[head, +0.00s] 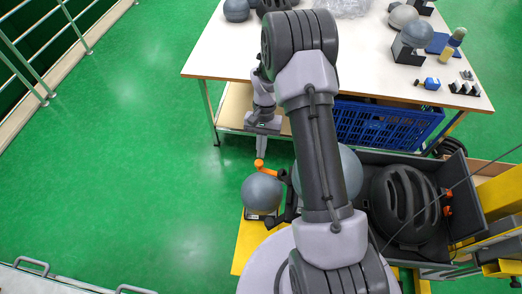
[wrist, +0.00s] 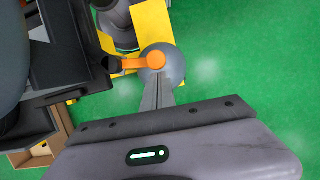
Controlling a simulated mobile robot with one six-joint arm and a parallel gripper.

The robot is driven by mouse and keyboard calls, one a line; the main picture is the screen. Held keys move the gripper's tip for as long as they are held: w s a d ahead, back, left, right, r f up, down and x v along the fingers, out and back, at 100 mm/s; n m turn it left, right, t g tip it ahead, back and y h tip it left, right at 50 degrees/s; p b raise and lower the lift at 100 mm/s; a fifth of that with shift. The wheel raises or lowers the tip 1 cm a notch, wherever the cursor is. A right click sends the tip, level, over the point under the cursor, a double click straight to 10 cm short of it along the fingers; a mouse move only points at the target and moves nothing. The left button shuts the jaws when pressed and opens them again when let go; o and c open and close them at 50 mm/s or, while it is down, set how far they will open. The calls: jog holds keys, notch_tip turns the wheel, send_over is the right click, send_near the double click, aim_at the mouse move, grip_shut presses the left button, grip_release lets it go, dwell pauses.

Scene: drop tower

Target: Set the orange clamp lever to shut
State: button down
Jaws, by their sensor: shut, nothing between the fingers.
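The orange clamp lever (head: 267,169) sticks out to the left from a black clamp (head: 290,198) beside a grey ball-shaped headform (head: 262,194). In the wrist view the lever (wrist: 137,63) lies roughly level, its round knob over the grey headform (wrist: 176,66). My gripper (head: 261,154) is shut and empty, fingers pointing down, just behind the knob in the head view. In the wrist view the fingertips (wrist: 158,77) end close below the knob; I cannot tell whether they touch. My arm hides part of the clamp area.
A dark box (head: 370,160) with a black helmet (head: 407,203) stands to the right of the clamp. A white table (head: 215,60) with a blue crate (head: 385,125) beneath stands behind my gripper. Green floor (head: 130,150) is clear on the left.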

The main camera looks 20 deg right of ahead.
jog(key=shift+a, duration=0.1)
jog(key=a+n, duration=0.1)
jog(key=s+a+n+h+p, duration=0.1)
jog(key=n, duration=0.1)
jog(key=shift+s+a+n+g, duration=0.2)
jog(key=shift+s+n+g, duration=0.1)
jog(key=shift+d, duration=0.1)
jog(key=p+v, duration=0.4)
jog(key=v, duration=1.3)
